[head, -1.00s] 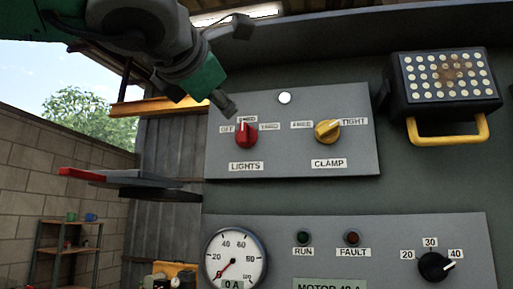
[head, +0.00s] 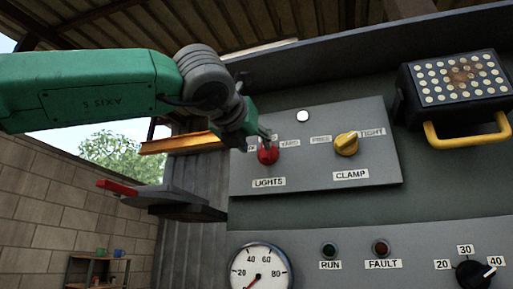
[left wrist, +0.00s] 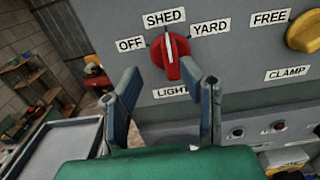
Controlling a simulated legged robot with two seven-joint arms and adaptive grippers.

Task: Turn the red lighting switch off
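The red lighting switch (head: 268,156) is a round knob above the LIGHTS label on the grey panel. In the left wrist view the red switch (left wrist: 172,57) has its white pointer line up at SHED, between OFF on the left and YARD on the right. My left gripper (left wrist: 160,70) is open, its two blue-grey fingers at the knob's lower part; the right fingertip overlaps the knob's edge. I cannot tell whether they touch it. In the head view the left gripper (head: 265,136) is just above the knob and hides part of the labels. My right gripper is not in view.
A yellow CLAMP knob (head: 346,144) sits right of the switch. A lamp with a yellow handle (head: 467,132) is at the upper right. Below are a round gauge (head: 260,272), RUN and FAULT lights and a black dial (head: 475,274). A grey ledge (head: 175,203) juts out at left.

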